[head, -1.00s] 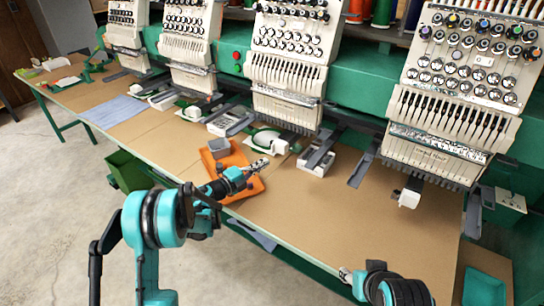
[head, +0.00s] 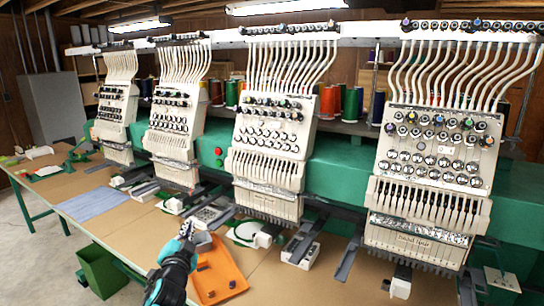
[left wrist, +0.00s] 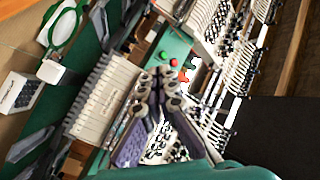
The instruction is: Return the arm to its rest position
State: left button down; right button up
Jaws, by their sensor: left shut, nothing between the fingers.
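My left gripper (head: 187,228) is in the lower middle of the head view, pointing up and away, in front of the work table (head: 120,218). Its fingers are together, with nothing between them. The left wrist view also shows the gripper (left wrist: 158,78), its dark fingers close together against the embroidery machine heads. Beside the gripper in the head view, an orange tray (head: 228,264) lies on the table, and a grey box (head: 201,240) is partly hidden behind the fingers. My right gripper is not in view.
Embroidery machine heads (head: 268,150) line the back of the table, with white and grey parts (head: 300,250) sticking out below them. A blue cloth (head: 92,203) lies at left. A green bin (head: 102,272) stands by the table's front edge. The brown tabletop has bare stretches.

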pick_arm(q)
jog(key=s+d+f+n+g, duration=0.2)
jog(key=s+f, duration=0.4)
jog(key=s, duration=0.4)
jog(key=s+d+f+n+g+h, duration=0.1)
jog(key=s+f+g, duration=0.4)
jog(key=s, duration=0.5)
jog(key=s+d+f+n+g, duration=0.3)
jog(key=s+f, duration=0.4)
jog(key=s, duration=0.4)
jog(key=shift+n+g+h, duration=0.3)
jog(key=shift+n+h, duration=0.1)
jog(key=shift+n, duration=0.4)
